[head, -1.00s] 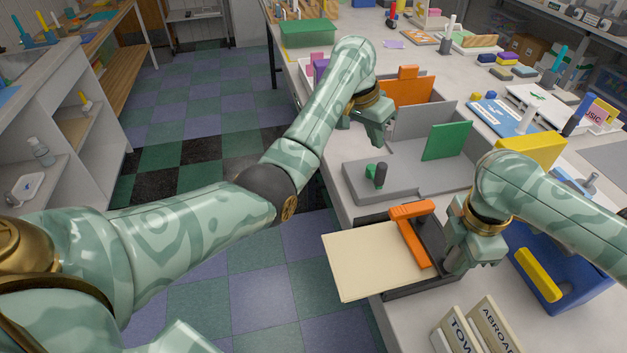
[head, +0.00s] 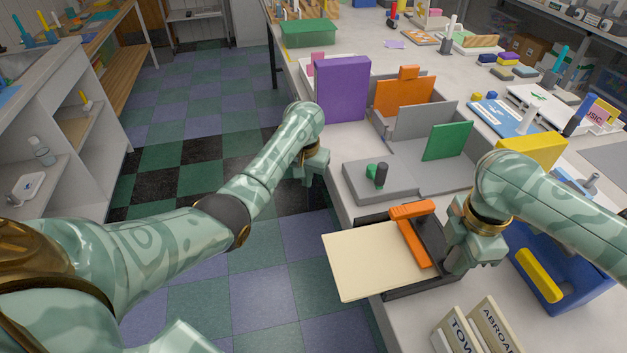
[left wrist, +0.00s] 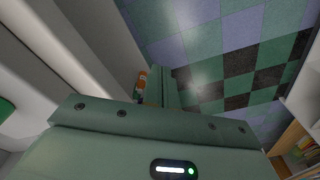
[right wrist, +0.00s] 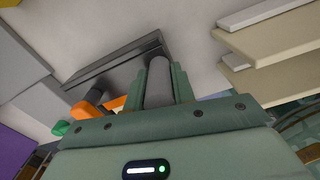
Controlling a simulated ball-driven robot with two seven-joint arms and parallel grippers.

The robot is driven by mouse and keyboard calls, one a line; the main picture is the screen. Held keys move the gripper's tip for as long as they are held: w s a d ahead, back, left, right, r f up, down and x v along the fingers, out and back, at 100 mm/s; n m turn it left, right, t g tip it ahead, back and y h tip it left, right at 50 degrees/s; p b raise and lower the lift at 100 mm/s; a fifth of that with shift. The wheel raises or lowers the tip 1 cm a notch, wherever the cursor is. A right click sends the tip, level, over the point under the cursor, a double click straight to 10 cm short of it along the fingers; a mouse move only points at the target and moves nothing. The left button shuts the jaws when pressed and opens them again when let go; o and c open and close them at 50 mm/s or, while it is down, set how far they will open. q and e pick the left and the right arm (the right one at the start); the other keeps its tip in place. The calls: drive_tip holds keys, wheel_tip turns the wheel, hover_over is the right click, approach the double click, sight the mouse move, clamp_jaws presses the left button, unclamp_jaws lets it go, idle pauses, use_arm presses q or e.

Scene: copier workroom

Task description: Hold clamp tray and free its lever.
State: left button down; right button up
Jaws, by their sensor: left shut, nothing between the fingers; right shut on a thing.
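The clamp tray (head: 432,283) is dark and lies on the bench near its front edge. It shows dark in the right wrist view (right wrist: 115,62). A cream board (head: 370,262) lies across it and overhangs the bench edge. The orange lever (head: 413,238) lies across the board's right part. My right gripper (head: 457,266) is shut on a grey round post (right wrist: 158,82) at the tray's right side; the fingers partly hide it. My left gripper (head: 312,178) is shut and empty, left of the tray and beyond the bench edge, over the floor.
A grey fixture with a green knob (head: 377,173), a green panel (head: 447,140) and a purple panel (head: 342,89) stands behind the tray. A blue bin (head: 560,285) with a yellow handle is on the right. Books (head: 482,325) stand in front. The floor at left is open.

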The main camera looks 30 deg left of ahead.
idle(0.3)
drive_tip(key=o, duration=1.1)
drive_tip(key=shift+c, duration=0.2)
wheel_tip(320, 180, up, 12)
drive_tip(key=shift+f, duration=0.1)
